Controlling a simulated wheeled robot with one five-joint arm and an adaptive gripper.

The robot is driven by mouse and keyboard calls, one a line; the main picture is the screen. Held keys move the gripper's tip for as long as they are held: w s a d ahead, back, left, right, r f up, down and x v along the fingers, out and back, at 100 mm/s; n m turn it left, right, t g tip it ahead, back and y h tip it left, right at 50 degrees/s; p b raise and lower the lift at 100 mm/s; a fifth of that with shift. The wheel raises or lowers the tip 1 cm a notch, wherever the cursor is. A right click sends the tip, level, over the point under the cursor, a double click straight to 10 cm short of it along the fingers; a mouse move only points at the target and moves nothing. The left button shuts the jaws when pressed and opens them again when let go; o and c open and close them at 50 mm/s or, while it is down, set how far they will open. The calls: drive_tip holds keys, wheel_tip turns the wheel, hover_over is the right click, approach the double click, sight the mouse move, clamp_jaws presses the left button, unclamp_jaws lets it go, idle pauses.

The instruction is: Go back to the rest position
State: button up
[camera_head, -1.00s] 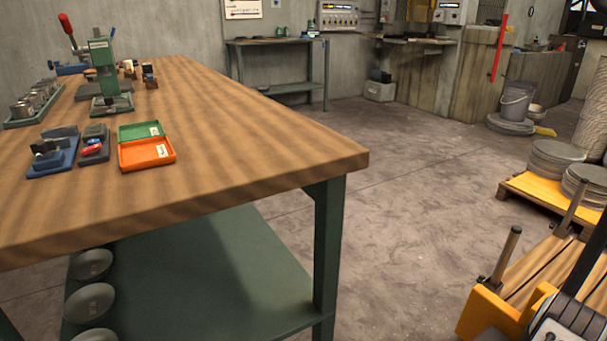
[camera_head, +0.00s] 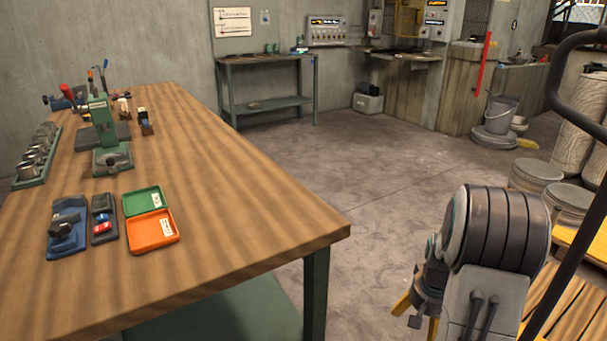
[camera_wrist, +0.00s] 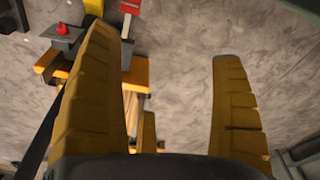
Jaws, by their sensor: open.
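My gripper (camera_wrist: 170,85) is open in the wrist view, with its two yellow fingers wide apart and nothing between them but the grey floor beyond. In the head view my arm stands at the lower right, beside the workbench, and the yellow fingers (camera_head: 416,312) show only partly below the wrist. No object is held.
The wooden workbench (camera_head: 230,215) fills the left, bearing an orange and green box (camera_head: 152,232), a blue tool tray (camera_head: 67,235) and a green press (camera_head: 105,130). A pallet with round stacks (camera_head: 535,178) stands at the right. Floor (camera_head: 370,200) between is clear.

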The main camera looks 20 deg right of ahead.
drive_tip(key=s+a+r+n+t+p, duration=0.15)
drive_tip(key=a+r+p, duration=0.25)
drive_tip(key=a+r, duration=0.45)
drive_tip(key=s+a+r+n+p, duration=0.15)
drive_tip(key=a+r+p, duration=0.35)
drive_tip(key=r, duration=0.7)
drive_tip(key=s+a+r+n+p, duration=0.2)
drive_tip(key=s+a+r+p, duration=0.3)
drive_tip(key=r, duration=0.2)
drive_tip(key=s+a+r+n+y+p, duration=0.1)
drive_tip(key=s+a+r+n+p, duration=0.2)
drive_tip(key=s+a+r+p, duration=0.2)
wheel_tip(320, 180, up, 3)
drive_tip(key=shift+a+f+n+t, duration=0.1)
drive_tip(key=shift+a+n+t, duration=0.25)
drive_tip(key=shift+a, duration=0.15)
